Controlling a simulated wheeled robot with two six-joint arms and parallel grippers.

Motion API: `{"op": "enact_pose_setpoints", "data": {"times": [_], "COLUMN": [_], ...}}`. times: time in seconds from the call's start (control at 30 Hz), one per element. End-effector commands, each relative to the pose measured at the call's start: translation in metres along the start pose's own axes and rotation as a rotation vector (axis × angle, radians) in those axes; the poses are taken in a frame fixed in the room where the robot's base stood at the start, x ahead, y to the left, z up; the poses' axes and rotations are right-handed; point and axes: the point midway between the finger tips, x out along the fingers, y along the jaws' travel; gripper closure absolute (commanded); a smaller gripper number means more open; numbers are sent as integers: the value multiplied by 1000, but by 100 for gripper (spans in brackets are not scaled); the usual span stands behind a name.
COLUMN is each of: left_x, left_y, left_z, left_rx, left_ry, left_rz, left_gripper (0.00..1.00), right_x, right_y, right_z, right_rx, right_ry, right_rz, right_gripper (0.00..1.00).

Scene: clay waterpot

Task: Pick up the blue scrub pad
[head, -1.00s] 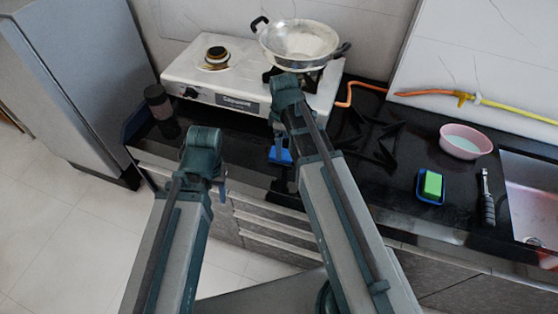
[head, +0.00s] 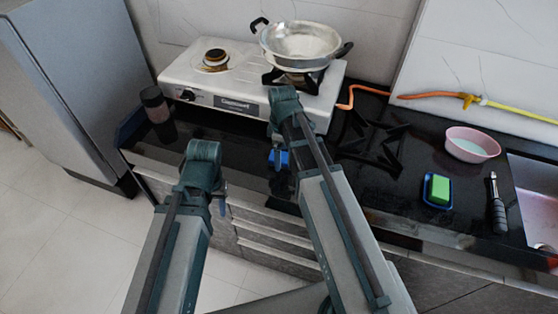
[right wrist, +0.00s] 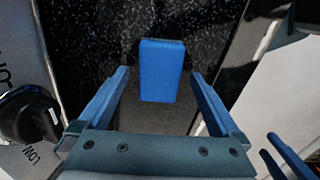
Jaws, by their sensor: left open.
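The blue scrub pad (right wrist: 161,70) lies on the dark speckled counter in the right wrist view. In the head view, a blue patch of it (head: 279,158) shows beside my right arm, in front of the stove. My right gripper (right wrist: 160,74) is open, with one blue finger on each side of the pad and gaps between; I cannot tell its height above the pad. My left gripper (head: 222,205) is open and empty, low in front of the counter edge in the head view. Part of its fingers shows at the lower right of the right wrist view (right wrist: 290,155).
A white gas stove (head: 225,90) with a metal pan (head: 300,42) stands behind the pad; its knob (right wrist: 30,115) is close to my right gripper. A dark jar (head: 155,104) is at left. A green sponge (head: 440,189), black-handled tool (head: 497,208) and pink bowl (head: 472,145) are at right.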

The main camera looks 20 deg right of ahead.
Motion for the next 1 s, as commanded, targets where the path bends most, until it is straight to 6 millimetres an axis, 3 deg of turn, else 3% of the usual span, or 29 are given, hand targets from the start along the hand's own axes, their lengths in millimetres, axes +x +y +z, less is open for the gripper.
{"op": "enact_pose_setpoints", "data": {"times": [0.07,0.47,0.77,1.0], "left_x": [0,0,-2,-20], "left_y": [0,0,0,-2], "left_z": [0,0,0,1], "left_rx": [0,0,0,0], "left_ry": [0,0,0,0], "left_rz": [0,0,0,0], "left_gripper": [50,50,50,50], "right_x": [0,0,-2,-20], "right_y": [0,0,0,0], "right_z": [0,0,0,0], "right_rx": [0,0,0,0], "right_ry": [0,0,0,0], "right_rz": [0,0,0,0], "right_gripper": [16,88,88,88]}}
